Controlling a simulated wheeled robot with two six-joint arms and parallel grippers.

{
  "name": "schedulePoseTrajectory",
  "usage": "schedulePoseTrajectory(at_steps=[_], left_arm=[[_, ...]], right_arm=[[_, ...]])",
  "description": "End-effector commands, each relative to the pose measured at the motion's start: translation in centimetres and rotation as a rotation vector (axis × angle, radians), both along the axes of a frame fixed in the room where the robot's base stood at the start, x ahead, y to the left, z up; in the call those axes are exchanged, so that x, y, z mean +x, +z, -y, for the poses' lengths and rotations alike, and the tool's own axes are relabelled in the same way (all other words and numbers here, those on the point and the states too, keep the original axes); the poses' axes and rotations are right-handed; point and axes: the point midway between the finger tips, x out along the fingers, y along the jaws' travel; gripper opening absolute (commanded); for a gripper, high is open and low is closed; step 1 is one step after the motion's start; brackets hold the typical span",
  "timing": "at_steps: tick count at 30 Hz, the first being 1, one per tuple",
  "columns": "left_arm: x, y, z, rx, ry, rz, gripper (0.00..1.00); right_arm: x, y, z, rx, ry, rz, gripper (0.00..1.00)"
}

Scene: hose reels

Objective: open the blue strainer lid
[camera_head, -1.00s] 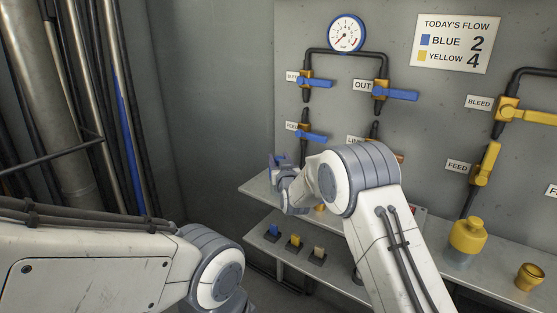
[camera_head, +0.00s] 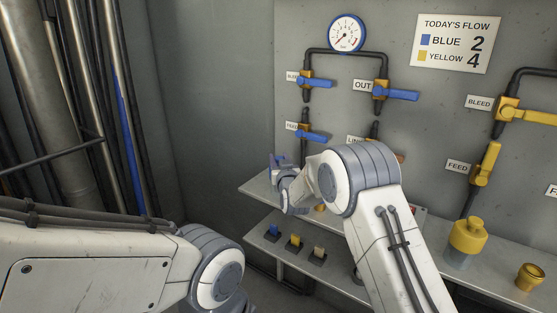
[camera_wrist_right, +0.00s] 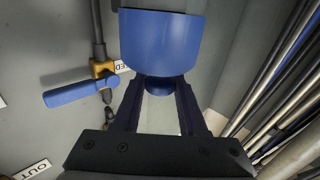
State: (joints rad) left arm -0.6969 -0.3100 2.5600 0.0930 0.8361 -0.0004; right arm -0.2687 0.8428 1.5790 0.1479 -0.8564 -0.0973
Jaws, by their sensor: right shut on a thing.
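The blue strainer lid (camera_wrist_right: 162,40) fills the upper middle of the right wrist view, a round blue cap with a small knob toward me. My right gripper (camera_wrist_right: 158,86) has its two dark fingers on either side of that knob and is shut on it. In the head view my right gripper (camera_head: 277,168) is small, at the left end of the upper shelf. My own wrist and forearm largely hide the lid and the strainer body there. My left arm shows at lower left, but its gripper is out of view.
Blue valve handles (camera_head: 397,95) sit on the wall above the shelf. A yellow-lidded strainer (camera_head: 467,238) and a brass cup (camera_head: 530,276) stand on the upper shelf (camera_head: 497,268) at right. Small coloured blocks (camera_head: 294,242) sit on the lower shelf. Pipes (camera_head: 75,100) stand at far left.

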Motion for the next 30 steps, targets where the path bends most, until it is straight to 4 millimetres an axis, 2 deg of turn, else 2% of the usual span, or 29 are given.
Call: schedulePoseTrajectory(at_steps=[20, 30], left_arm=[[0.0, 0.2, 0.0, 0.0, 0.0, 0.0, 0.6], [0.0, 2.3, 0.0, 0.0, 0.0, 0.0, 0.6]], right_arm=[[0.1, 0.1, 0.1, 0.004, -0.001, -0.005, 0.0], [1.0, 1.2, 0.8, 0.088, -0.003, -0.119, 0.0]])
